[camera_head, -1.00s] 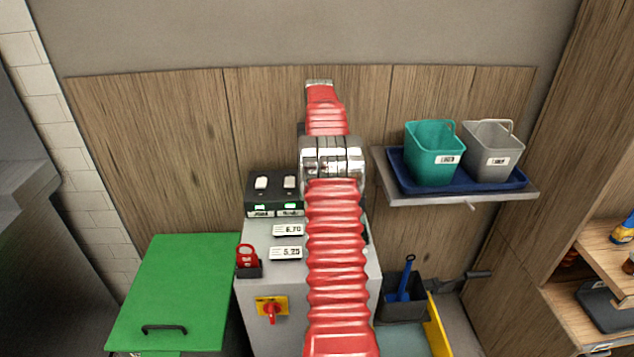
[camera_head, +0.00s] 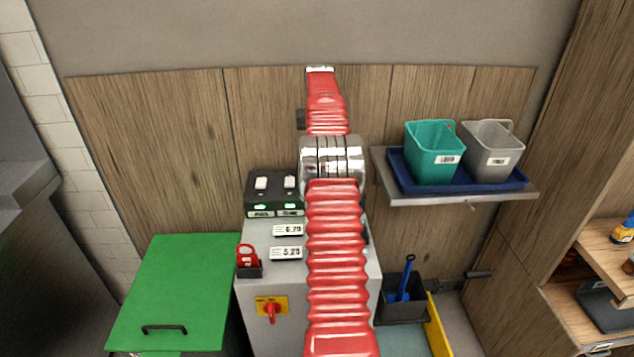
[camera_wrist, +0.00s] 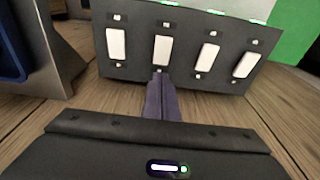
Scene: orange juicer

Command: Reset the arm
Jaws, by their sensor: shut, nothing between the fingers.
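My gripper (camera_wrist: 160,77) shows in the wrist view as two dark fingers closed together with nothing between them. Its tips appear just below the edge of the black switch panel (camera_wrist: 183,64); whether they touch it I cannot tell. The panel carries several white rocker switches, with green lights along its far edge. In the head view the panel (camera_head: 275,207) sits on the grey machine (camera_head: 265,231), partly hidden by my red arm. My arm rises in front of the machine, and the gripper itself is hidden there.
A green lid (camera_head: 180,290) with a black handle lies left of the machine. A shelf (camera_head: 382,172) on the right holds a blue tray (camera_head: 400,171) with a teal bucket (camera_head: 432,153) and a grey bucket (camera_head: 490,151). The wood wall (camera_head: 150,150) is close behind.

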